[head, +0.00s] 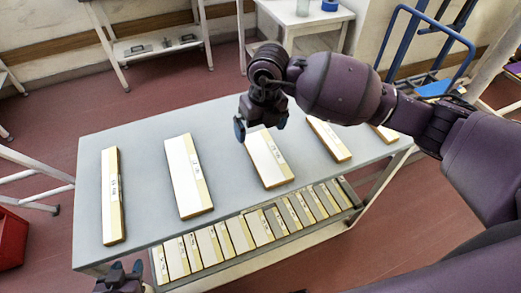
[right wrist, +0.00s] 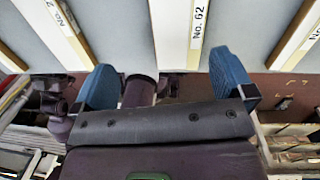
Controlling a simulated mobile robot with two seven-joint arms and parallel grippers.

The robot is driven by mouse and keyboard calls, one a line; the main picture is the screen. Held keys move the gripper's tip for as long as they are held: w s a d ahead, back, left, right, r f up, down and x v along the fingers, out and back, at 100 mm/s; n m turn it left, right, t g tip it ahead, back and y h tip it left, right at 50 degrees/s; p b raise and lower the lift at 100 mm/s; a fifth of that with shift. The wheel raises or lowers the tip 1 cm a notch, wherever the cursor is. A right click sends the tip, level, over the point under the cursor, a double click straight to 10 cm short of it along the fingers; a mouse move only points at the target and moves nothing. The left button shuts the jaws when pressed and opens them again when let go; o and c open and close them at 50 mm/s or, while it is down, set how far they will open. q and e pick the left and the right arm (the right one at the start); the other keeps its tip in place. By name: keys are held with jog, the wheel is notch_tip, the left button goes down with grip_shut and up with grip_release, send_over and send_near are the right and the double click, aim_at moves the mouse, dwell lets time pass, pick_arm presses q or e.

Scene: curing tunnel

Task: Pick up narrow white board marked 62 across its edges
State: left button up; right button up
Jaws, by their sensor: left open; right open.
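The white board marked No. 62 (right wrist: 172,35) shows in the right wrist view, with its label on a cream strip along one side. It lies flat on the grey table, between and beyond my right gripper's blue fingertips (right wrist: 168,88). In the head view my right gripper (head: 260,127) is open and empty above the far end of the middle board (head: 268,168). That board appears to be the same one, but its label is too small to read there and its far end is partly hidden. My left gripper (head: 122,276) is open at the bottom left, partly cut off.
Other boards lie spaced apart on the grey table (head: 145,225): a narrow one (head: 112,200) and a wider one (head: 185,180) to the left, and two (head: 328,138) (head: 384,133) to the right. A lower shelf holds a row of several boards (head: 230,238). A red bin (head: 10,240) stands left.

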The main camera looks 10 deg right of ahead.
jog(key=d, duration=0.1)
jog(key=m+h, duration=0.1)
send_over(266, 155)
jog(key=s, duration=0.1)
notch_tip(266, 155, down, 5)
jog(key=shift+f, duration=0.15)
jog(key=shift+w+f, duration=0.25)
jog(key=shift+f, duration=1.15)
jog(key=shift+w+f, duration=0.2)
jog(key=shift+f, duration=1.15)
jog(key=shift+c, duration=0.5)
jog(key=c, duration=0.7)
jog(key=shift+r, duration=0.1)
